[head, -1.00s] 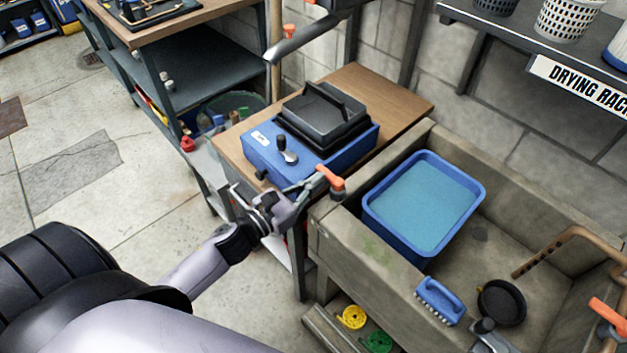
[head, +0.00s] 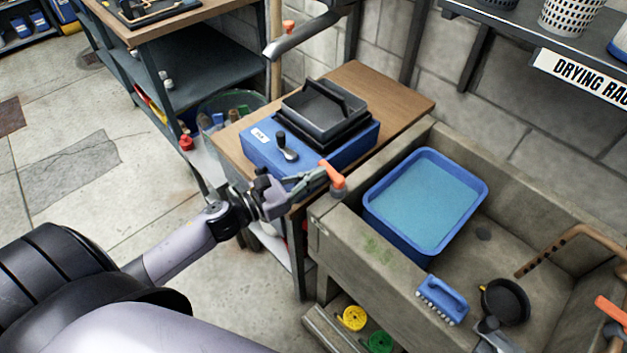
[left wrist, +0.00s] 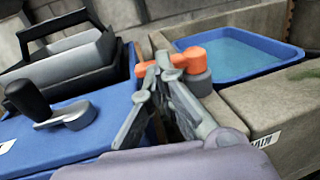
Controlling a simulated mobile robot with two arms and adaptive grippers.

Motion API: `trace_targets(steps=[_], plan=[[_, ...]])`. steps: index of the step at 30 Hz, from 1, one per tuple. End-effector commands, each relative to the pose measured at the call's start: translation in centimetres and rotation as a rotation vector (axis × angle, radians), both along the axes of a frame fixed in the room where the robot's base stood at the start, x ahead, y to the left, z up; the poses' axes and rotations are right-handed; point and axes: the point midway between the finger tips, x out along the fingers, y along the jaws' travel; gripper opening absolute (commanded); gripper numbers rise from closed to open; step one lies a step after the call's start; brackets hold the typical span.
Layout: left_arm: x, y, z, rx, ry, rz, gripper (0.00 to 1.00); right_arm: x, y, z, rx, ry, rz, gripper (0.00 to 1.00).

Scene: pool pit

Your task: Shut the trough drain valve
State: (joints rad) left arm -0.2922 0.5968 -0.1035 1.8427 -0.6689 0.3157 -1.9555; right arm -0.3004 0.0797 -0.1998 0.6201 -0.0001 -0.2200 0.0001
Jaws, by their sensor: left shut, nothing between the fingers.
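The drain valve has an orange lever handle (head: 332,173) on a grey stem at the near left corner of the stone trough (head: 345,233). In the left wrist view the orange handle (left wrist: 180,61) lies across the picture, with its grey stem at the right end. My left gripper (head: 322,172) is shut and empty, with its fingertips right at the handle; I cannot tell if they touch it. In the left wrist view the fingertips (left wrist: 158,68) overlap the handle and hide part of it.
A blue basin of water (head: 425,205) stands in the trough, with a blue brush (head: 441,299) and a black round pan (head: 505,301) nearby. A blue machine with a knob lever (head: 262,157) sits on the wooden bench beside the handle. Open floor lies at left.

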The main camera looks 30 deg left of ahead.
Motion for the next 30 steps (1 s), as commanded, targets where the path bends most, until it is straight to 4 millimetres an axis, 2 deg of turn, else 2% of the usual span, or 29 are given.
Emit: trace_targets(steps=[3,12,30], plan=[[0.6,0.2,-0.3,0.007,-0.002,-0.078,0.00,0.0,0.0,-1.1,0.000,0.000,0.000,0.00],[1.7,0.1,-0.2,0.002,-0.002,-0.076,0.00,0.0,0.0,-2.4,0.000,0.000,0.000,0.00],[2.6,0.0,0.0,0.001,-0.001,-0.074,0.00,0.0,0.0,-3.1,0.000,0.000,0.000,0.00]])
